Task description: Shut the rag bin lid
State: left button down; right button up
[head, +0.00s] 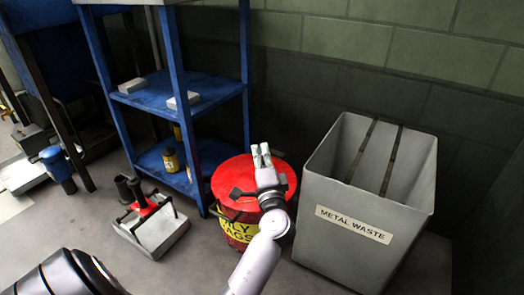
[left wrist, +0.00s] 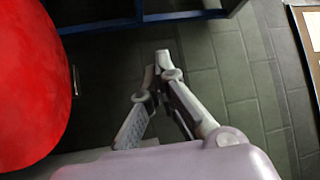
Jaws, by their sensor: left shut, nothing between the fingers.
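The rag bin (head: 238,230) is a red round can with a yellow label reading "OILY RAGS", partly covered by my left arm. Its red lid (head: 232,174) lies across the top of the bin, roughly level; I cannot tell whether it sits fully flush. A dark piece shows on the lid's near left part. My left gripper (head: 262,152) is shut and empty, over the lid's right side in the head view. In the left wrist view the gripper (left wrist: 158,66) shows its fingers together, with a big red round surface, apparently the lid (left wrist: 30,80), to its left. My right gripper is not in view.
A grey metal waste bin (head: 350,215) stands close on the right. A blue shelf rack (head: 175,90) stands behind on the left. A grey box-like tool with a red part (head: 155,225) lies on the floor left of the rag bin. A block wall closes the back.

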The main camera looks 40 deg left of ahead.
pick_arm(q)
jog(key=shift+s+d, duration=0.1)
dwell(0.4)
jog(key=v, duration=1.2)
